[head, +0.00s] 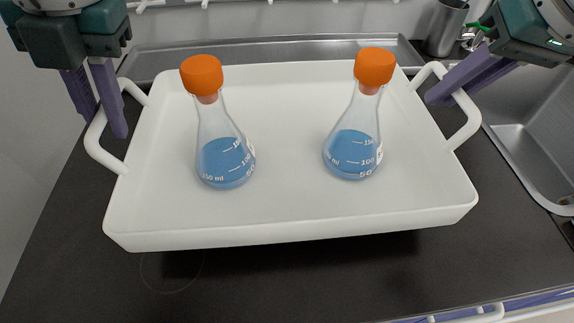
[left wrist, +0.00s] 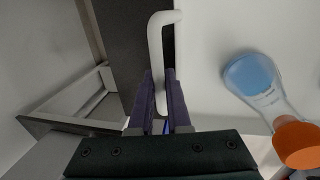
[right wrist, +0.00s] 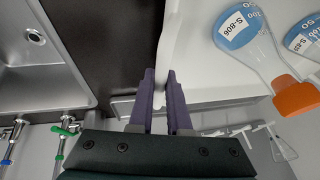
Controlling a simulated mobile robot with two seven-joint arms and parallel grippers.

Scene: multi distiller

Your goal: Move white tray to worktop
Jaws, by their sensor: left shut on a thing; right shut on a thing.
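The white tray (head: 285,215) is in the middle of the head view, above a dark worktop (head: 330,275), with a dark shadow under its front edge. Two flasks stand upright in it, a left flask (head: 224,160) and a right flask (head: 353,150), each with blue liquid and an orange cap. My left gripper (head: 108,112) is shut on the tray's left handle (head: 104,160); the left wrist view shows the handle (left wrist: 155,45) between its fingers. My right gripper (head: 450,90) is shut on the tray's right handle (head: 470,125), which also shows in the right wrist view (right wrist: 165,45).
A metal sink (head: 530,150) lies at the right, with taps (right wrist: 65,130) in the right wrist view. A metal cup (head: 445,28) stands at the back right. A steel strip (head: 290,50) runs behind the tray. Dark worktop lies bare in front of the tray.

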